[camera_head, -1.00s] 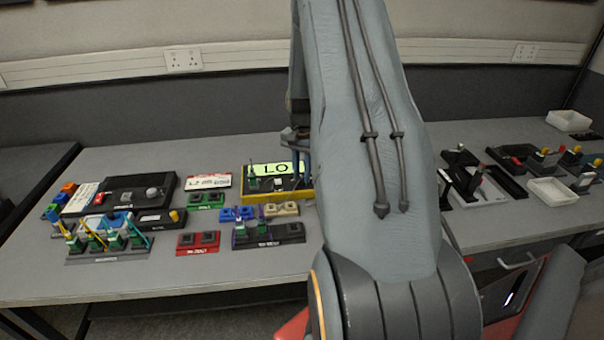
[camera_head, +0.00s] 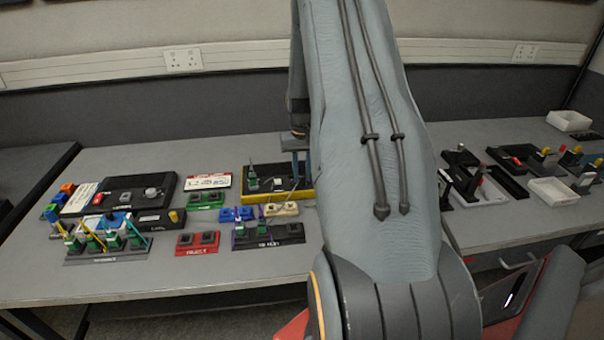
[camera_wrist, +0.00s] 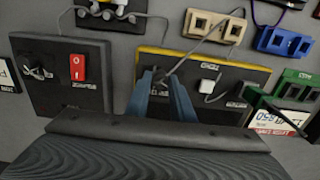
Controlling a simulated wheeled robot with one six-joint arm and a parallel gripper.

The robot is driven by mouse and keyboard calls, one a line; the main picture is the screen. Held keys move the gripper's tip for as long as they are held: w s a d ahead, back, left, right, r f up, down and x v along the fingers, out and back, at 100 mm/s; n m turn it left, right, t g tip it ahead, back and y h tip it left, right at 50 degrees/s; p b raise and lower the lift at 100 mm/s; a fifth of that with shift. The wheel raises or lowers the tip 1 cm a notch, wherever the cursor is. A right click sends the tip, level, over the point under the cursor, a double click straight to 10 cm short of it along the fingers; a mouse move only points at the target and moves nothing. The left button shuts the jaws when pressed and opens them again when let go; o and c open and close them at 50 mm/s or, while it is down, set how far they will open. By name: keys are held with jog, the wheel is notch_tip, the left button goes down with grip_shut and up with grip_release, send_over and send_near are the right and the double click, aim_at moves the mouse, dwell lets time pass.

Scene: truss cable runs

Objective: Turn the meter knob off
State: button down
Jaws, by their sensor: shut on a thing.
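The meter (camera_head: 266,197) is a dark box with a yellow front edge at the back middle of the bench in the head view. Its display is dark. The meter also shows in the wrist view (camera_wrist: 235,66), with a small white square part (camera_wrist: 208,86) on its face. My gripper (camera_wrist: 163,77) has its blue fingers down on the meter's face, shut on the knob, which the fingers mostly hide. In the head view the gripper (camera_head: 301,168) is at the meter's right end, partly behind my arm.
A dark box with a red switch (camera_wrist: 78,68) stands close to the meter in the wrist view. Green (camera_head: 206,201), blue (camera_head: 238,214) and tan (camera_head: 281,209) socket blocks lie near it. Thin cables cross the meter. Bare bench (camera_head: 150,275) lies in front.

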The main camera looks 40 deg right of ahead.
aim_at(302, 177)
dwell(0.5)
jog(key=c, duration=1.5)
grip_release()
jog(key=shift+c, duration=0.2)
jog(key=shift+r+b, duration=1.1)
jog(key=shift+r, duration=2.8)
